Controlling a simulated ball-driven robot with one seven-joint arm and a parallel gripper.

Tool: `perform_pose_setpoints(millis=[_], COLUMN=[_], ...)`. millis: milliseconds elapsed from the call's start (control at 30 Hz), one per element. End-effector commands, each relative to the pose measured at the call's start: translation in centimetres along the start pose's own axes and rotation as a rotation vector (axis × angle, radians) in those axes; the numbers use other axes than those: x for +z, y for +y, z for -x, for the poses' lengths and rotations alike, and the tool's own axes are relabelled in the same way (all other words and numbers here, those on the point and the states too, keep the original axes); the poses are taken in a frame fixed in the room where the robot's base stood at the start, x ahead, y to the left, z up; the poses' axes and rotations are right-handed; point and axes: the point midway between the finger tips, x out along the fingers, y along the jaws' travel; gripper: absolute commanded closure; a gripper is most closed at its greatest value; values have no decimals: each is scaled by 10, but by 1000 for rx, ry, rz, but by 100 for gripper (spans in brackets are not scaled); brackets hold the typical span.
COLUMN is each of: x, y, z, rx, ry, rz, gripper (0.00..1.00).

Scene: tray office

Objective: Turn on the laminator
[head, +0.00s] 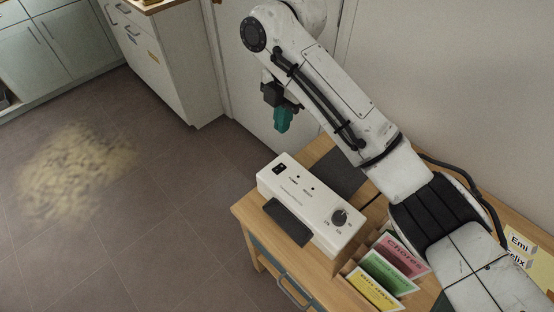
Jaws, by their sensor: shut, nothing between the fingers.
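The laminator (318,207) is a white box on a small wooden table. Its top face carries a small black rocker switch (279,169) at the far left end, two small dots or lights, and a round dark dial (339,217) at the near right end. A dark flap or tray (288,222) sticks out along its front side. Which way the switch is set is too small to tell. My gripper (283,123) has teal fingertips, is shut and empty, and hangs above and beyond the switch end, apart from the laminator.
Coloured folders, including a green one (389,271), stand in a wooden holder right of the laminator. A dark mat (337,172) lies behind it. The wooden table (248,215) has a drawer handle in front. White cabinets (165,62) stand at the back.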

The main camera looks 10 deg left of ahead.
Motion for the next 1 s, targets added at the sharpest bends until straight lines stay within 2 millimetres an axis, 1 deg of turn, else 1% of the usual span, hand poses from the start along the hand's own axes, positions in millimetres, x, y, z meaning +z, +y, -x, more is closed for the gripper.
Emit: perform_pose_setpoints(millis=[167, 267, 400, 467, 700, 800, 900, 1000], x=[0, -1, -1, 0, 0, 0, 0, 0], y=[0, 0, 0, -1, -1, -1, 0, 0], z=[-12, -28, -56, -62, -107, -121, -131, -137], rx=[0, -2, -2, -3, -4, -2, -1, -1], ry=[3, 4, 5, 3, 2, 1, 0, 0], rz=[-1, -1, -2, -2, -3, -2, -3, -3], gripper=[100, 100, 100, 100, 100, 100, 100, 100])
